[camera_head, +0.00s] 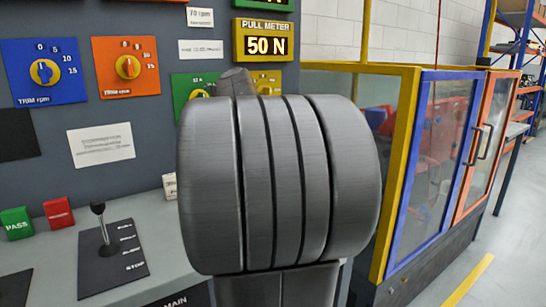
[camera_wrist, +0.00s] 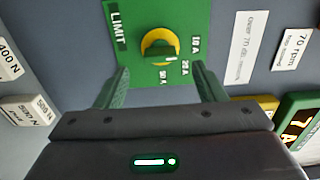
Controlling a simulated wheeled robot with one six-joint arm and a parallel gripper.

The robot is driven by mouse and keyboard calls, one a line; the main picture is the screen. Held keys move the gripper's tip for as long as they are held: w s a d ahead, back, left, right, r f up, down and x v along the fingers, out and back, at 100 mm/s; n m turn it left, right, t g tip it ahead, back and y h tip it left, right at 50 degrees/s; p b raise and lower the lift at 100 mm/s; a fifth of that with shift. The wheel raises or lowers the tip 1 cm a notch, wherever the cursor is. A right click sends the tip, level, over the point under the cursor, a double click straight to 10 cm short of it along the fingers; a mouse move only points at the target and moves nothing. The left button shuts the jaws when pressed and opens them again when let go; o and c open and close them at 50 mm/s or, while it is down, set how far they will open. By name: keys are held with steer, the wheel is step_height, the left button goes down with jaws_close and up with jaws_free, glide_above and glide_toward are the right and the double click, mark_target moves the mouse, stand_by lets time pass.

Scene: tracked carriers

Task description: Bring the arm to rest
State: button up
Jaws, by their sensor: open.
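My gripper (camera_wrist: 161,70) is open, its two fingers apart with nothing seen between the tips. It faces a green LIMIT panel (camera_wrist: 190,20) with a yellow rotary knob (camera_wrist: 150,42) and marks of 10 A, 20 A and 50 A. The knob lies just beyond the fingertips in the wrist view; I see no contact. In the head view, my grey arm (camera_head: 280,185) fills the middle and hides the gripper. The green panel (camera_head: 181,88) shows partly behind it.
Blue (camera_head: 45,98) and orange (camera_head: 108,86) TRIM panels are at left. A lever (camera_head: 103,232) and green PASS (camera_head: 16,223) and red (camera_head: 58,213) blocks are on the console desk. The pull meter (camera_head: 264,40) reads 50 N. A framed glass enclosure (camera_head: 408,160) stands right, beside open floor.

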steer(key=x, duration=0.5)
steer(key=shift+w+a, duration=0.1)
stand_by(0.3)
steer(key=v, duration=1.3)
steer(key=w+a+m+p, duration=0.7)
steer(key=w+m+p, duration=0.4)
steer(key=m+p, duration=0.5)
steer(key=shift+r+m, duration=0.15)
steer(key=shift+m, duration=0.65)
